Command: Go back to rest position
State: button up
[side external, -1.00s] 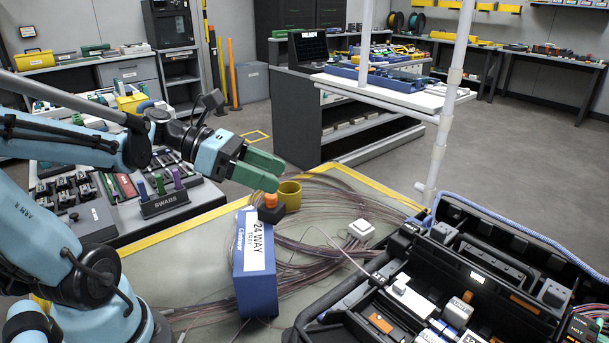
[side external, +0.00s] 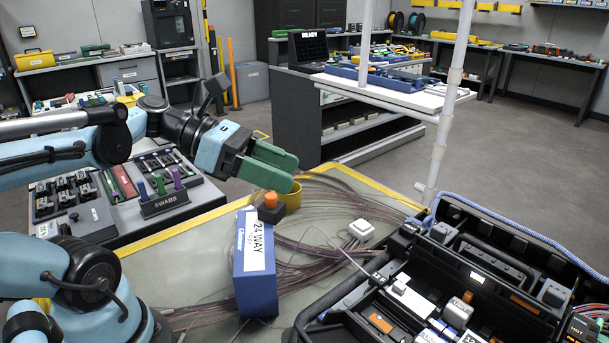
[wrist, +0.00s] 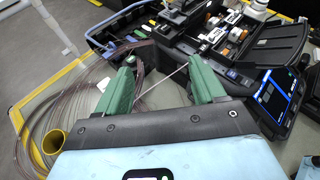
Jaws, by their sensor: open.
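My gripper (side external: 274,168) has green fingers and hangs in the air above the far part of the work table, over the yellow cup. In the wrist view my gripper (wrist: 160,88) shows its two green fingers spread apart with nothing held between them. A thin pale rod or fibre shows beyond the gap in the wrist view; I cannot tell its exact distance. My fingers partly hide the yellow cup (side external: 293,198), which also shows at the lower left of the wrist view (wrist: 53,141).
The blue 24 WAY box (side external: 257,285) stands on the table (side external: 190,258), with an orange-topped piece (side external: 270,201) behind it. Loose fibres and a white block (side external: 361,229) lie to its right. An open black case (side external: 440,265) fills the right. The SWABS tray (side external: 130,205) is left.

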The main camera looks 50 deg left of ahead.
jog(key=shift+w+a+f+m+g+h, duration=0.15)
jog(key=shift+w+f+g, duration=0.1)
jog(key=shift+w, duration=0.35)
jog(key=shift+w+f+m+g+h, duration=0.15)
jog(key=shift+w+f+m+h, duration=0.05)
jog(key=shift+w, duration=0.45)
jog(key=shift+w+a+f+m+g+h, duration=0.15)
jog(key=shift+w+f+g, duration=0.1)
jog(key=shift+w, duration=0.35)
jog(key=shift+c, duration=1.3)
jog(key=shift+f, duration=0.1)
